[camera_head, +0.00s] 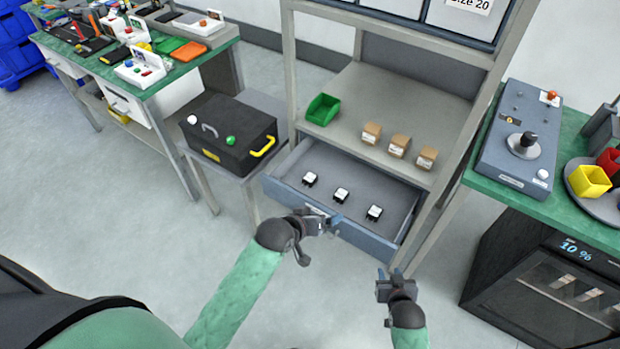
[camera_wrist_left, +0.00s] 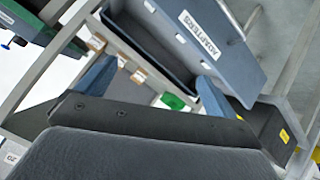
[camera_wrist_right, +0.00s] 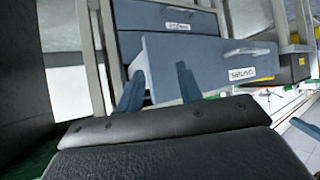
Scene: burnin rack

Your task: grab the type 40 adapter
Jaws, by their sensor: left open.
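Three small adapters, black with white tops, lie apart in a row in the open drawer (camera_head: 352,178): a left one (camera_head: 310,178), a middle one (camera_head: 341,194) and a right one (camera_head: 374,212). Their type marks are too small to read. The drawer front reads "ADAPTERS" in the left wrist view (camera_wrist_left: 215,55); it also shows in the right wrist view (camera_wrist_right: 205,70). My left gripper (camera_head: 325,222) is open and empty, close to the drawer's front; contact cannot be told. My right gripper (camera_head: 391,285) is open and empty, lower right of the drawer.
Above the drawer, a shelf (camera_head: 400,105) holds a green bin (camera_head: 322,109) and three brown boxes (camera_head: 399,146). A black case (camera_head: 232,133) stands on a side table at left. A control box (camera_head: 519,140) sits on the green bench at right.

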